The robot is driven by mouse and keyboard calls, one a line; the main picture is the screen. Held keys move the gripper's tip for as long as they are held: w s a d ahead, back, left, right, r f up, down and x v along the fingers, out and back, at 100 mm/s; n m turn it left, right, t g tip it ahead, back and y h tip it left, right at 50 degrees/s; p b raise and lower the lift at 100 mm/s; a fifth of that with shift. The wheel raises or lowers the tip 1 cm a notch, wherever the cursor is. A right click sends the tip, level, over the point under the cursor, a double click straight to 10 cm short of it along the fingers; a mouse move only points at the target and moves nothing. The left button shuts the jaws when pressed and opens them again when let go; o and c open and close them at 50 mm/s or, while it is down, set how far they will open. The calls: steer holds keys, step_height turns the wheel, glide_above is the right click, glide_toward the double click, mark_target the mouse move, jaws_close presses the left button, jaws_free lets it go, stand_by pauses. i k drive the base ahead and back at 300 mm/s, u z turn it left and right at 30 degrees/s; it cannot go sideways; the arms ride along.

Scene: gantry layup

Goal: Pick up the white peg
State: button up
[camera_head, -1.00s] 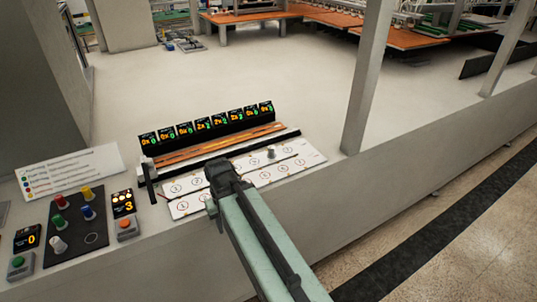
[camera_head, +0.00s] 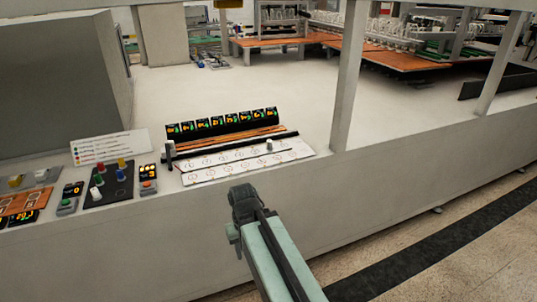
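A white peg (camera_head: 96,193) stands upright at the near left of a black board (camera_head: 118,194), which also holds several coloured pegs. A pale grey or whitish peg (camera_head: 269,145) stands on the white numbered board (camera_head: 215,176), toward its right end. My gripper (camera_head: 240,192) is in the lower middle, below and in front of the numbered board in the picture. It is apart from both pegs. Its fingertips are dark and small, so whether they are open or shut is unclear.
A row of small displays (camera_head: 222,124) stands behind the numbered board. Button boxes sit beside the black board, including one with an orange button (camera_head: 148,185). A grey upright post (camera_head: 347,80) rises to the right.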

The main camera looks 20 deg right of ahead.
mark_target(270, 143)
steer(key=z, duration=0.5)
steer(key=i, duration=1.05)
steer(key=u, duration=3.8)
steer(key=k, duration=1.4)
steer(key=u, duration=0.45)
